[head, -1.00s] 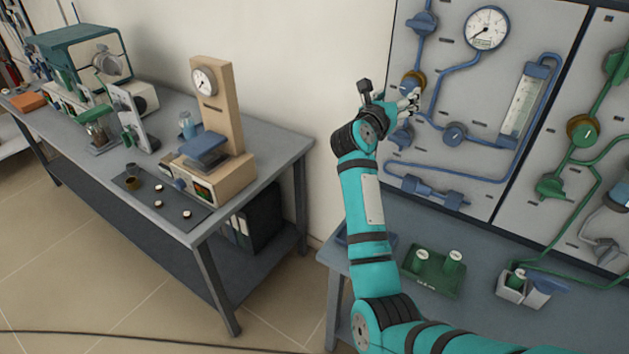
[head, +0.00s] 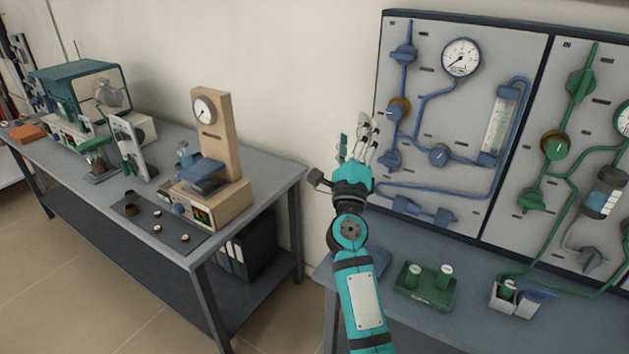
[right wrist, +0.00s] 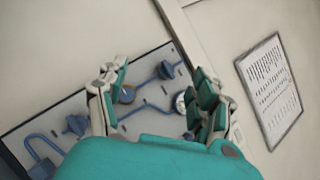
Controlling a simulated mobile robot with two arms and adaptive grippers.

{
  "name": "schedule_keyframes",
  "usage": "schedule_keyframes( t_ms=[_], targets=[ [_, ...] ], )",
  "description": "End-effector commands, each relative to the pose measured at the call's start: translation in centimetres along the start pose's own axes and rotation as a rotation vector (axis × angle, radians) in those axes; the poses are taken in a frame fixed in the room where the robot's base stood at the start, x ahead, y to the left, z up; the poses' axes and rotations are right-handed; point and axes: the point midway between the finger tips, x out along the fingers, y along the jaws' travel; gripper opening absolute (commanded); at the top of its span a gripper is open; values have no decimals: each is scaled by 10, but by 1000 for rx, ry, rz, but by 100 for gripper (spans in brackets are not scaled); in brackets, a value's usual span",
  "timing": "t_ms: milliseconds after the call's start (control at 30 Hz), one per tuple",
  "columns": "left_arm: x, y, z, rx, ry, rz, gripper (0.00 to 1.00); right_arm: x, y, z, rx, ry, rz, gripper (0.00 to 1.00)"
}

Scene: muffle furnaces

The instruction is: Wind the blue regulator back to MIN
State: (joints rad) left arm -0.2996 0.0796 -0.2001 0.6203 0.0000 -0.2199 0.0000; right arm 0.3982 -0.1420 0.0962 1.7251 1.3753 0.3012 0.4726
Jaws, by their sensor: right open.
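The blue regulator (head: 396,110), a blue knob on a brass collar, is on the left column of the blue piping in the head view. In the right wrist view the regulator (right wrist: 127,94) shows beside the left finger. Its MIN mark is too small to read. My right gripper (head: 358,140) is open and empty, left of and a little below the regulator, apart from it, fingers up. Its spread fingers (right wrist: 158,88) also show in the right wrist view. The blue line's round gauge (head: 461,57) has its needle pointing to the lower left. My left gripper is out of view.
Blue valves (head: 404,54) sit above and below the regulator. A green-piped panel (head: 550,190) stands at right. Below, a bench holds a green tray (head: 425,299) with two green cylinders and a small white box (head: 512,306). Clear wall lies left of my gripper.

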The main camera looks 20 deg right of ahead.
Motion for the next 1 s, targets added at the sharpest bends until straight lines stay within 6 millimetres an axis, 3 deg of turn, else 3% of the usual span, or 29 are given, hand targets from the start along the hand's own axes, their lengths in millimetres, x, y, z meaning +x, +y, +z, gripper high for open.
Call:
schedule_keyframes(
  t_ms=[233, 600, 1000],
  targets=[
    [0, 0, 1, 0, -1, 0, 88, -40, 18, 27, -256, -231, 87, 67],
    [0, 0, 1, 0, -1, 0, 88, -91, 47, 46, -505, -453, 198, 67],
    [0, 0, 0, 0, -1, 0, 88, -104, 55, 48, -562, -505, 227, 67]
  ],
)
